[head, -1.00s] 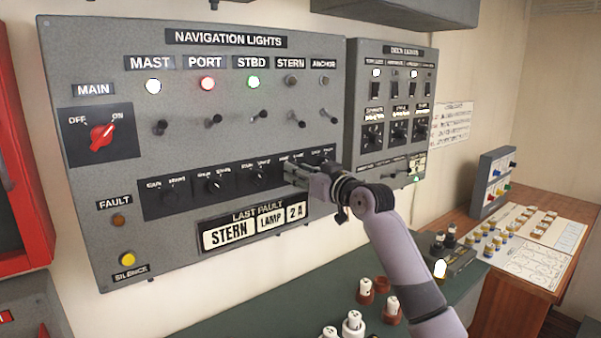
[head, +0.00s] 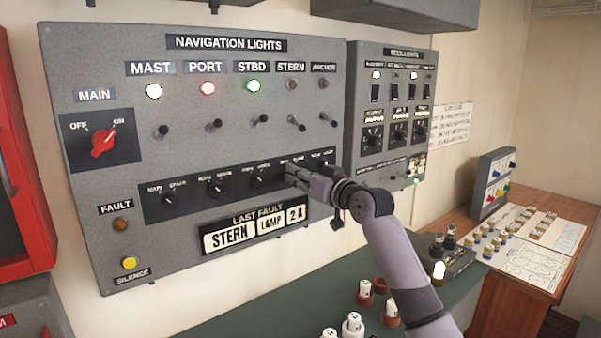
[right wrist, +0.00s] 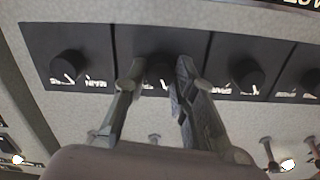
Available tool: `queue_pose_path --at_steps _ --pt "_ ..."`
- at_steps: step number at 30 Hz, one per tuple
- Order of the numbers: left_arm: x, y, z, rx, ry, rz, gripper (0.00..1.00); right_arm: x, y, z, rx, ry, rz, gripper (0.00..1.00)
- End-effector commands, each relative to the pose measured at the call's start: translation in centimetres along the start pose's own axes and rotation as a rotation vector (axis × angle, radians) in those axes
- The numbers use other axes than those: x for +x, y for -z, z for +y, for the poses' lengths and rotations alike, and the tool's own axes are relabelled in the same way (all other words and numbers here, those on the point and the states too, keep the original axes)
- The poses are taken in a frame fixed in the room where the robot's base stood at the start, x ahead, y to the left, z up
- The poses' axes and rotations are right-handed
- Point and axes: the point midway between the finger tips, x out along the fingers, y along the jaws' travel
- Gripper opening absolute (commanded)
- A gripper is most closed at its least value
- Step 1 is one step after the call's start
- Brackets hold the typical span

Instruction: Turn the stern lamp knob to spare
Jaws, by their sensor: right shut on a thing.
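The navigation lights panel (head: 120,190) fills the left of the head view. Its lower dark strip holds a row of small black MAIN/SPARE knobs. My right gripper (head: 290,172) is at the knob in the stern column, hiding it in the head view. In the right wrist view, which is upside down, my right gripper (right wrist: 158,75) has its two fingers on either side of the stern knob (right wrist: 160,72), shut on it. The knob's pointer is hidden between the fingers. The stern indicator (head: 291,83) is unlit. My left gripper is not in view.
Neighbouring knobs are close: the starboard knob (right wrist: 245,75) and the anchor knob (right wrist: 67,65). The stern toggle switch (head: 297,124) is just above my gripper. The fault display (head: 232,235) reads stern lamp 2 A. White lamps (head: 353,325) stand on the green counter below.

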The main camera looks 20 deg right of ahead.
Motion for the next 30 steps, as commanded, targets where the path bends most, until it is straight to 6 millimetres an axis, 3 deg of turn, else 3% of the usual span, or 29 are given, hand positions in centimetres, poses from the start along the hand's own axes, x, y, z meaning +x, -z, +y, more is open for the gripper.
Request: queue_pose_path --at_steps 30 --pt "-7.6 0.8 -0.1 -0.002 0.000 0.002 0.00 0.0 0.3 -0.1 0.903 0.000 0.000 0.00"
